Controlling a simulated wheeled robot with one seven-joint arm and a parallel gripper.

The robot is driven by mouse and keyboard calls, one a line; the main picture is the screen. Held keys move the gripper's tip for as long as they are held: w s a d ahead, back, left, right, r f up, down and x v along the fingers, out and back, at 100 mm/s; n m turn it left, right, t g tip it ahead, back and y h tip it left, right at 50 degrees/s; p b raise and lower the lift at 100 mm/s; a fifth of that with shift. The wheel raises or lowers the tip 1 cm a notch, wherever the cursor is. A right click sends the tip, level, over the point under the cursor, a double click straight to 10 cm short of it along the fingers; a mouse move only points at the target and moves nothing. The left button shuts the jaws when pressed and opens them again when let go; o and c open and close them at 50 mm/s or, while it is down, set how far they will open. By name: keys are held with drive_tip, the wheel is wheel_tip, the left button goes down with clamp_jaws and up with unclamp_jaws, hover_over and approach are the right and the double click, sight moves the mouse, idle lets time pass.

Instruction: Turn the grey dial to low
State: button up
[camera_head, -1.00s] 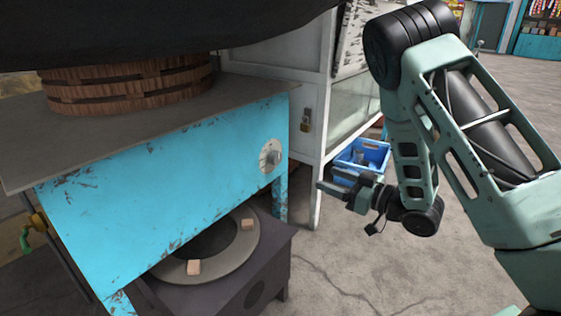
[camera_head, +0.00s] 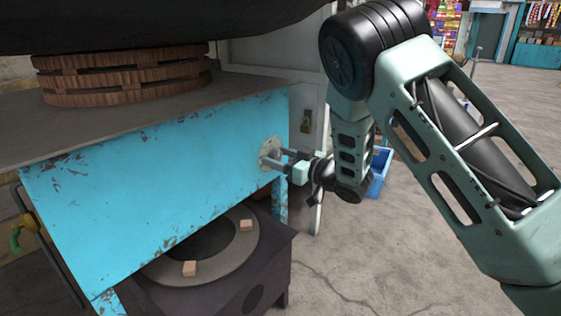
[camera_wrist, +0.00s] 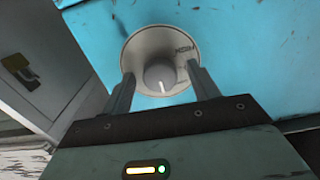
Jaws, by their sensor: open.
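The grey dial (camera_wrist: 160,76) has a round plate behind it and sits on the blue panel (camera_head: 150,185) of the stove stand. A white mark shows on the knob in the wrist view. My gripper (camera_head: 270,158) is in front of the dial at the panel's right end. In the wrist view its two fingers (camera_wrist: 160,84) are spread, one on each side of the knob. I cannot tell whether they touch it. In the head view the fingers partly cover the dial plate (camera_head: 268,152).
A dark burner (camera_head: 262,262) with small blocks on its ring stands below the panel. A wooden ring stack (camera_head: 125,75) sits on the counter under a large black vessel. A white cabinet with a padlock (camera_head: 306,122) and a blue crate (camera_head: 378,180) are to the right.

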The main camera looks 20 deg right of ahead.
drive_tip(key=c, duration=1)
drive_tip(key=shift+n, duration=0.3)
drive_tip(key=n, duration=0.3)
drive_tip(key=shift+n, duration=2)
drive_tip(key=shift+f, duration=0.1)
drive_tip(key=o, duration=1)
